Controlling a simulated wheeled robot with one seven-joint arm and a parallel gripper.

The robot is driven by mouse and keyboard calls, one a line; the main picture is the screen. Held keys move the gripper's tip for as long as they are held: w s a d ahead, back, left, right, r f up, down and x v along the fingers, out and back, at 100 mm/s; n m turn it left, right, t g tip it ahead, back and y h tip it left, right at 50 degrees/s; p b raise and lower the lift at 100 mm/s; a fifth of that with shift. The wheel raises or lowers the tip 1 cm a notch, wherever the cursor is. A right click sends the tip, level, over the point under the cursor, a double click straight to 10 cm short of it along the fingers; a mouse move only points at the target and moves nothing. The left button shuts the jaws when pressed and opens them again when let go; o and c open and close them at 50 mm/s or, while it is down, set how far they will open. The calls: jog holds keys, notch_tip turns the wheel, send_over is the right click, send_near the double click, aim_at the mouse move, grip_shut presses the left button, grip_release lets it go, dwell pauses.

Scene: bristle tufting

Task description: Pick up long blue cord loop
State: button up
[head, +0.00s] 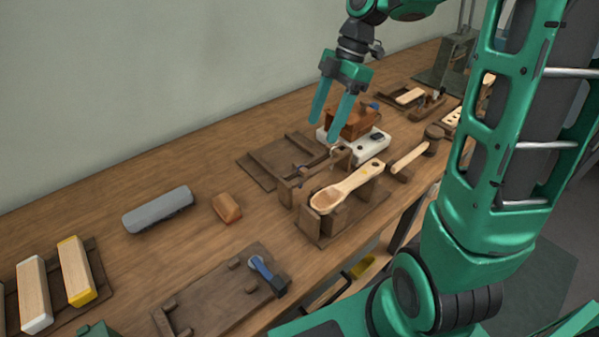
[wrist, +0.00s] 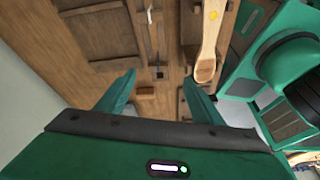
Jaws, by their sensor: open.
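I cannot make out a long blue cord loop for certain in either view. My gripper (head: 327,128) is open and empty, pointing down above the wooden fixtures at the middle of the bench. Its two green fingers also show apart in the wrist view (wrist: 159,80). A spoon-shaped wooden piece (head: 350,186) lies across a dark wooden stand, just right of and below the fingertips in the head view. It also shows in the wrist view (wrist: 209,48), beyond the right finger. A small pale hook or loop (head: 334,151) shows just below the fingertips; its color is not blue.
A blue-handled piece (head: 262,268) sits on a dark board (head: 215,302) at the front. A grey block (head: 158,210) and an orange-brown block (head: 226,207) lie left of the fixtures. A white block (head: 362,145) stands behind the stand. Bare bench lies along the wall.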

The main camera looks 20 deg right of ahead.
aim_at(303, 165)
jog(key=shift+s+a+f+n, duration=0.1)
jog(key=shift+a+f+n, duration=0.25)
jog(key=shift+a+f, duration=0.95)
jog(key=shift+w+a+f+n, duration=0.1)
jog(key=shift+a+f+n, duration=0.25)
jog(key=shift+f, duration=1.7)
jog(key=shift+s+a+f+n, duration=0.1)
jog(key=shift+a+f+n, duration=0.2)
jog(key=shift+a+f, duration=1)
jog(key=shift+d+f, duration=0.4)
jog(key=shift+d, duration=0.05)
jog(key=shift+c, duration=0.6)
jog(key=c, duration=1)
